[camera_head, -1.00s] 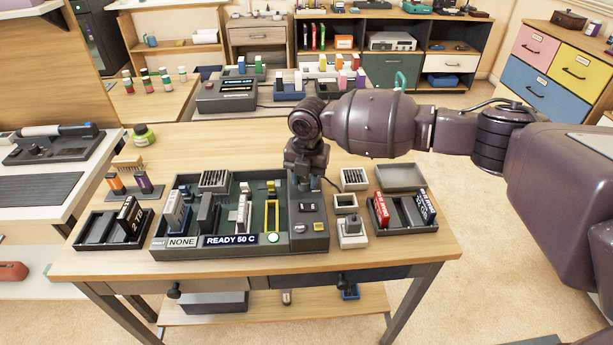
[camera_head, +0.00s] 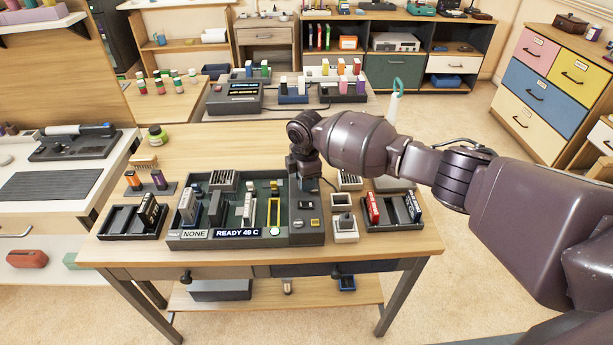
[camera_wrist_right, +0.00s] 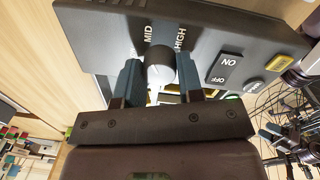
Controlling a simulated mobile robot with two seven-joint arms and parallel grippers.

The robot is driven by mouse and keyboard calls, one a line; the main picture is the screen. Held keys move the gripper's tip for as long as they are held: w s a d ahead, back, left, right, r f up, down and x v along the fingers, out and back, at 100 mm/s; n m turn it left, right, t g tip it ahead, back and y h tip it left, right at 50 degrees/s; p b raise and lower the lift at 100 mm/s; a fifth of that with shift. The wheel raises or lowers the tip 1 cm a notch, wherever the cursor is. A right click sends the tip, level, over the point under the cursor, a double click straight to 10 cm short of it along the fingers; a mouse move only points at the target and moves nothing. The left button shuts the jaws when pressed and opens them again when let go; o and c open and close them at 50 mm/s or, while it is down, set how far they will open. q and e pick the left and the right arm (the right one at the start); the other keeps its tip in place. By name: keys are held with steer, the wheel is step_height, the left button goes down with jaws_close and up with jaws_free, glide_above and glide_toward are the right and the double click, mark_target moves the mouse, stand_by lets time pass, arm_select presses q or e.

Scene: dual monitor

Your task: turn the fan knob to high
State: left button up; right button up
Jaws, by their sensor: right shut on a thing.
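The fan knob (camera_wrist_right: 160,68) is a round grey knob on the dark control panel (camera_wrist_right: 225,35) in the right wrist view. The labels MID and HIGH are printed on the panel beyond it, one on either side. My right gripper (camera_wrist_right: 160,60) is shut on the knob, one blue-grey finger on each side. Where the knob points is hard to tell. In the head view my right gripper (camera_head: 303,182) reaches down onto the back of the control panel (camera_head: 305,224) and hides the knob.
The panel is the right end of a dark station (camera_head: 190,241) whose displays read NONE and READY 49 C. Dark trays (camera_head: 122,232) and a white switch box (camera_head: 345,232) flank the station.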

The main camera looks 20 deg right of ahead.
steer(key=m+p, duration=0.3)
steer(key=m, duration=0.2)
steer(key=shift+a+r+m, duration=0.1)
steer(key=shift+r+m, duration=0.05)
steer(key=shift+m, duration=0.15)
steer(key=shift+m+p, duration=0.4)
steer(key=shift+m, duration=0.4)
steer(key=shift+m+p, duration=0.4)
steer(key=shift+m, duration=0.5)
steer(key=shift+f+m+h+p, duration=0.15)
steer(key=shift+m+p, duration=0.15)
steer(key=shift+m, duration=0.4)
steer(key=shift+f+m+h+p, duration=0.15)
steer(key=shift+m+p, duration=0.1)
steer(key=shift+m, duration=0.45)
steer(key=shift+r, duration=0.1)
steer(key=o, duration=0.9)
